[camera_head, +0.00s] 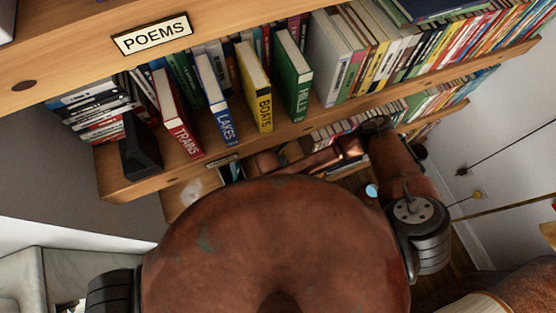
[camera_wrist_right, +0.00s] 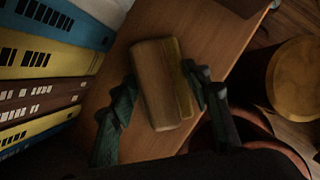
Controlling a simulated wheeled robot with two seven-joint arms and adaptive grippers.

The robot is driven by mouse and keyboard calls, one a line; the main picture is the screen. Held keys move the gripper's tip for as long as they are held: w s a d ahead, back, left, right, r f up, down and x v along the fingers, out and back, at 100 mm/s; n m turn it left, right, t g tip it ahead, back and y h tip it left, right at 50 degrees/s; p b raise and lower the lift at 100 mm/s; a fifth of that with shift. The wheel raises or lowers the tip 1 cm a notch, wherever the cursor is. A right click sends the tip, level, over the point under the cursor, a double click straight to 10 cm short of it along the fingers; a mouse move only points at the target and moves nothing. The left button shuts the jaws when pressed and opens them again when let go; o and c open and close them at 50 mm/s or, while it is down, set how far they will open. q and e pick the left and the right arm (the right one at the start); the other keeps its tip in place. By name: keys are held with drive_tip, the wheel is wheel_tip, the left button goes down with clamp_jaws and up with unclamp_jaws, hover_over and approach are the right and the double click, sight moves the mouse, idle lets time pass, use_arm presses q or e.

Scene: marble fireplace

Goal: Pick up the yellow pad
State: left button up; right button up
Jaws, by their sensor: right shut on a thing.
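In the right wrist view, a small block-like pad (camera_wrist_right: 160,85), tan-yellow with a yellower strip along its right side, sits between the dark green fingers of my right gripper (camera_wrist_right: 161,76). One finger is on each side, and the gripper is shut on it. The wooden shelf board (camera_wrist_right: 225,30) is behind the pad; I cannot tell whether the pad touches it. In the head view my right arm reaches in below the upper shelf, and neither the pad nor the right gripper can be made out. My left gripper is not in view.
The upper shelf holds upright books, including Trains (camera_head: 180,127), Lakes (camera_head: 219,112), Boats (camera_head: 257,95) and Hills (camera_head: 294,86), beside a black bookend (camera_head: 140,152). In the wrist view, a stack of books (camera_wrist_right: 45,60) is close at left and a round wooden object (camera_wrist_right: 297,78) at right.

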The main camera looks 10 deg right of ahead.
drive_tip(key=shift+c, duration=0.6)
drive_tip(key=shift+r, duration=0.5)
drive_tip(key=v, duration=0.2)
drive_tip(key=shift+s+a+r, duration=0.15)
drive_tip(key=shift+s+r, duration=0.05)
drive_tip(key=shift+r, duration=0.1)
drive_tip(key=s+a, duration=0.9)
drive_tip(key=s, duration=0.5)
wheel_tip(320, 180, up, 22)
drive_tip(key=p, duration=2.1)
drive_tip(key=shift+w, duration=0.3)
drive_tip(key=shift+a+r+p, duration=0.1)
drive_tip(key=shift+a+p, duration=0.05)
drive_tip(key=shift+p, duration=0.25)
